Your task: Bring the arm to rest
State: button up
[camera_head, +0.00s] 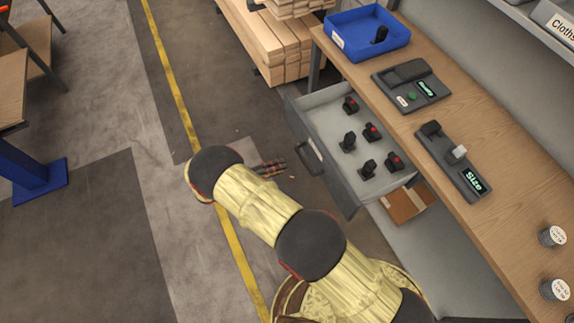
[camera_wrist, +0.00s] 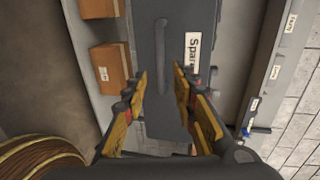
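My arm (camera_head: 262,205) is yellow with dark joints and stands bent in front of the workbench in the head view. Its far end is mostly hidden behind the bent arm; a small dark and red striped part beside it looks like my gripper. In the wrist view my gripper (camera_wrist: 160,82) is open, with two yellow-padded fingers apart and nothing between them. Beyond the fingers is a grey drawer front (camera_wrist: 172,55) with a handle and a label beginning "Spar". The fingers do not clearly touch it.
The open drawer (camera_head: 319,112) juts from the wooden bench (camera_head: 505,172) and holds several black parts, some red-topped. A blue bin (camera_head: 345,50), two display devices and two small round containers stand on the bench. Stacked timber (camera_head: 265,45) lies behind.

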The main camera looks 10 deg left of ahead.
jog(key=shift+s+a+r, duration=0.1)
jog(key=shift+s+a, duration=0.1)
jog(key=shift+a, duration=0.05)
dwell(0.5)
jog(key=s+d+f+m+g, duration=0.3)
jog(key=s+d+f+m, duration=0.15)
jog(key=m, duration=0.25)
jog(key=s+d+r+m+g+y, duration=0.1)
jog(key=s+d+r+m+g, duration=0.15)
jog(key=s+r+m, duration=0.4)
jog(key=s+d+r+m+g+y, duration=0.15)
jog(key=d+r+m+y, duration=0.35)
jog(key=r+m, duration=0.6)
jog(key=d+r+m+g+y, duration=0.35)
jog(key=r+m, duration=0.65)
jog(key=r, duration=0.4)
jog(key=s+d+r+m+t+y, duration=0.1)
jog(key=s+d+r+m+t, duration=0.1)
jog(key=d+r, duration=0.6)
jog(key=s+d+r+m+t+y, duration=0.2)
jog(key=d+r+m+t, duration=0.3)
jog(key=d+r, duration=0.3)
notch_tip(320, 180, up, 2)
jog(key=shift+s+d+r+m, duration=0.1)
jog(key=shift+s+d+m, duration=0.15)
jog(key=shift+s+m, duration=0.6)
